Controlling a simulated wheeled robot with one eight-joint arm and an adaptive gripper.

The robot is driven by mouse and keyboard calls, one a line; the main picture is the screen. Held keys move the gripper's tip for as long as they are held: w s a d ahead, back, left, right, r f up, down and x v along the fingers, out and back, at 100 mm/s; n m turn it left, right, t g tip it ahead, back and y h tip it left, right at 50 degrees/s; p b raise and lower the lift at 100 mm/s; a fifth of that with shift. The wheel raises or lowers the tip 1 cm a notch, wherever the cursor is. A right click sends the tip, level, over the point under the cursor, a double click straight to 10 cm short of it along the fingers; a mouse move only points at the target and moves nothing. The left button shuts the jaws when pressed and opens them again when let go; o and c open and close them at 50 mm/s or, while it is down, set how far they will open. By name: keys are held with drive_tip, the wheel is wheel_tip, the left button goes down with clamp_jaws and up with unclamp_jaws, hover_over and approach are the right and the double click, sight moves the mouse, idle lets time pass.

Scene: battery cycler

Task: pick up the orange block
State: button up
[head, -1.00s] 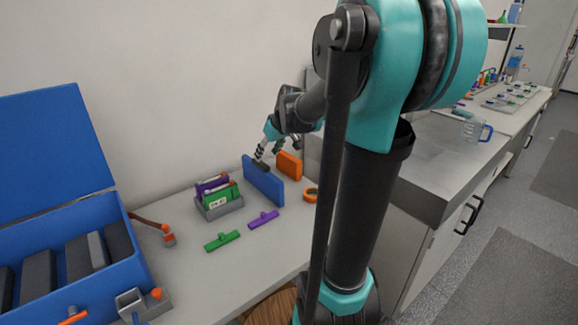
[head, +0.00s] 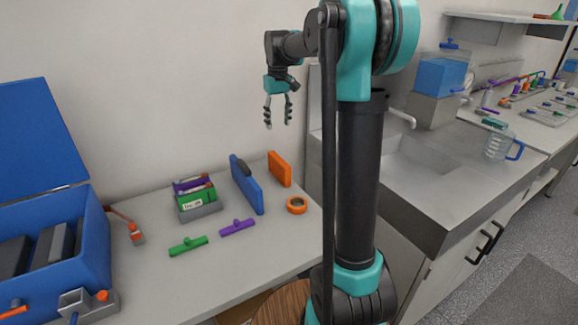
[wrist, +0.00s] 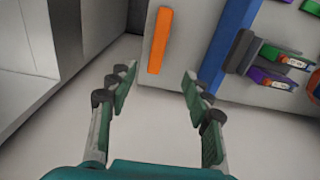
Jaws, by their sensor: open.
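The orange block (head: 280,169) is a thin upright slab standing on the bench near the wall, to the right of a blue panel (head: 247,188). In the wrist view the orange block (wrist: 160,40) is a narrow strip beyond the fingertips, roughly between their lines, left of the blue panel (wrist: 229,45). My gripper (head: 278,112) is raised well above the bench, pointing down, open and empty. Its two fingers also show apart in the wrist view (wrist: 156,95). Nothing touches the orange block from my side.
An orange ring (head: 297,205) lies in front of the block. A grey holder (head: 201,212) with green and purple pieces, a green bar (head: 188,246) and a purple bar (head: 237,228) are to the left. A blue case (head: 88,240) stands far left; a sink (head: 408,170) is right.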

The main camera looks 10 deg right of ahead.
approach(279, 158)
wheel_tip(279, 158, down, 5)
drive_tip(key=shift+w+d+f, duration=0.1)
drive_tip(key=shift+f, duration=0.15)
drive_tip(key=shift+a+f, duration=0.1)
drive_tip(key=shift+f, duration=1.3)
drive_tip(key=shift+a+f, duration=0.15)
drive_tip(key=shift+f, duration=1.3)
drive_tip(key=shift+c, duration=0.2)
drive_tip(key=c, duration=0.9)
